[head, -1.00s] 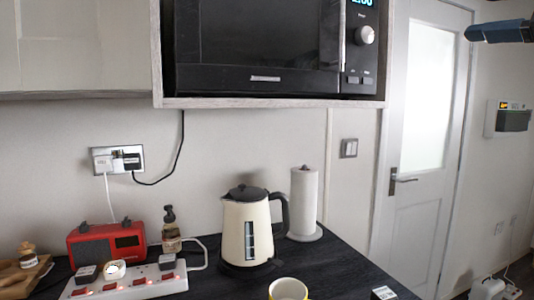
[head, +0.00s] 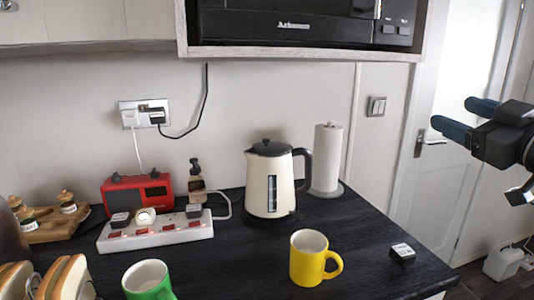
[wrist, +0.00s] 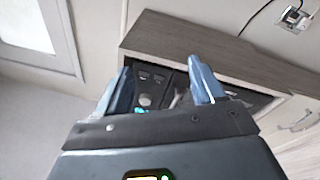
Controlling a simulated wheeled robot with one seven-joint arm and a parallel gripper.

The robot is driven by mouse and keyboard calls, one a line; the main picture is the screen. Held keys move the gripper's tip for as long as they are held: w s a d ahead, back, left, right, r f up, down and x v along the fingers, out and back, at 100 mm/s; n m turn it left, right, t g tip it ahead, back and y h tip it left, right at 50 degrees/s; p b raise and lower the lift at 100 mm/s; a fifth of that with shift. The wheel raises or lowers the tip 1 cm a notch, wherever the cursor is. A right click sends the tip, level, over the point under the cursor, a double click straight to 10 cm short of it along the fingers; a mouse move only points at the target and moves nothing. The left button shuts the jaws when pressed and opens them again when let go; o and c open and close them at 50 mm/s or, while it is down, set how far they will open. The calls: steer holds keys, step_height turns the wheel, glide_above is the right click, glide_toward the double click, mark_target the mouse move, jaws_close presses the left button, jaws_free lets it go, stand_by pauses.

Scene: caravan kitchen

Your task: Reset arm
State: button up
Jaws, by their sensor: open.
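My gripper (head: 466,118) is at the right edge of the head view, raised in front of the door and well clear of the counter. Its two blue fingers are apart with nothing between them. In the wrist view my gripper (wrist: 164,88) is also open and empty. Beyond its fingers the microwave (wrist: 160,78) shows tilted in its wooden housing, with no contact visible.

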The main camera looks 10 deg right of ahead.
steer(key=s+a+f+m+g+h, duration=0.15)
steer(key=s+a+f, duration=0.25)
steer(key=f, duration=0.5)
steer(key=s+a+f+m, duration=0.2)
steer(key=s+a+f, duration=0.15)
steer(key=f, duration=0.55)
steer(key=s+a+f+m+g+h, duration=0.1)
steer(key=s+a+f+m, duration=0.1)
steer(key=s+a+f, duration=0.45)
steer(key=s+a+f+y, duration=0.1)
steer(key=s+a+f, duration=0.1)
steer(key=s, duration=0.5)
steer(key=s+a+f+g+y, duration=0.1)
steer(key=s+a+f, duration=0.1)
steer(key=s, duration=0.6)
steer(key=s+a+f+g+y, duration=0.1)
steer(key=s+a+f, duration=0.2)
steer(key=s, duration=0.5)
steer(key=shift+a+n, duration=0.25)
steer(key=shift+n, duration=0.2)
steer(key=shift+s, duration=0.1)
